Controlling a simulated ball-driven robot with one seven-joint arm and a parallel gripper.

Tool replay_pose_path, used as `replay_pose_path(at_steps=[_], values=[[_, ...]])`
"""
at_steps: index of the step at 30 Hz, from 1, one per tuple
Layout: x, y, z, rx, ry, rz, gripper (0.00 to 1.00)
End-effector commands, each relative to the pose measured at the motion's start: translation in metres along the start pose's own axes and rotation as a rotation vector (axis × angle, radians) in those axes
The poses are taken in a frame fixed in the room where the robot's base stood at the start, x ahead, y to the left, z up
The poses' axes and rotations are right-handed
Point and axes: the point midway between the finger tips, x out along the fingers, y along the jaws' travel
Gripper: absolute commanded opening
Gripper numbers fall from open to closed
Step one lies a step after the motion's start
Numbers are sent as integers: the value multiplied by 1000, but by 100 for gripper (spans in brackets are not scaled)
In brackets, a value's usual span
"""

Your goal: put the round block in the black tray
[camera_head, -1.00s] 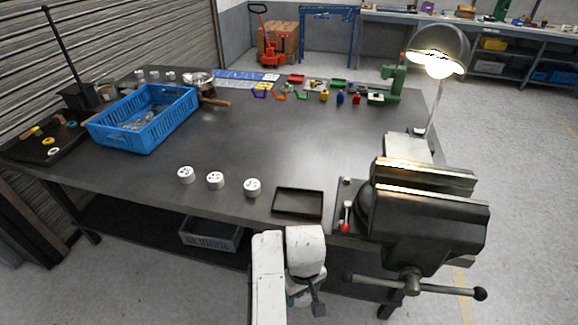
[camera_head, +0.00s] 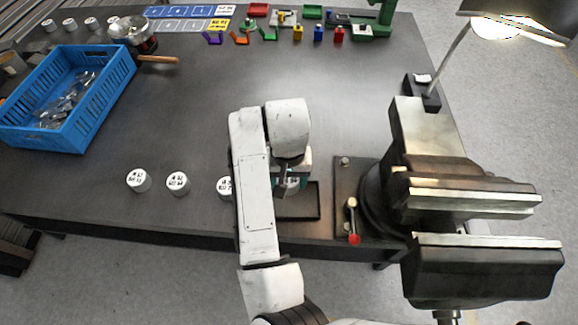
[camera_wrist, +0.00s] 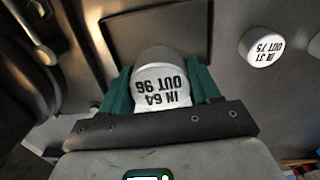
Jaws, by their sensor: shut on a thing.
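My gripper (camera_wrist: 162,92) is shut on a round white block (camera_wrist: 160,85) with "IN 64 OUT 96" printed on its top. In the head view the gripper (camera_head: 290,182) is partly hidden by my arm, with the block between its teal fingers. The black tray (camera_head: 308,208) lies flat near the table's front edge. The gripper and block overlap its far part in the head view. In the wrist view the tray (camera_wrist: 180,28) shows just beyond the block, which covers part of its rim. I cannot tell the block's height above the tray.
Several similar white blocks stand left of the tray, one (camera_head: 226,188) partly behind my arm. A large vise (camera_head: 430,180) with a red-tipped lever (camera_head: 353,238) stands right of the tray. A blue crate (camera_head: 65,105) stands at the left. The middle of the table is clear.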

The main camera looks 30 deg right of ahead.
Motion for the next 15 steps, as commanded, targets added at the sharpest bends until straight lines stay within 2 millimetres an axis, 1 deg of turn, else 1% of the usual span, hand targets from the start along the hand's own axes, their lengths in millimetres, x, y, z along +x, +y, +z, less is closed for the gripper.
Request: replay_pose_path(at_steps=[8, 15], values=[[16, 0, 0, -1, 0, 0, 35], [38, 0, 0, -3, 0, 0, 35]])
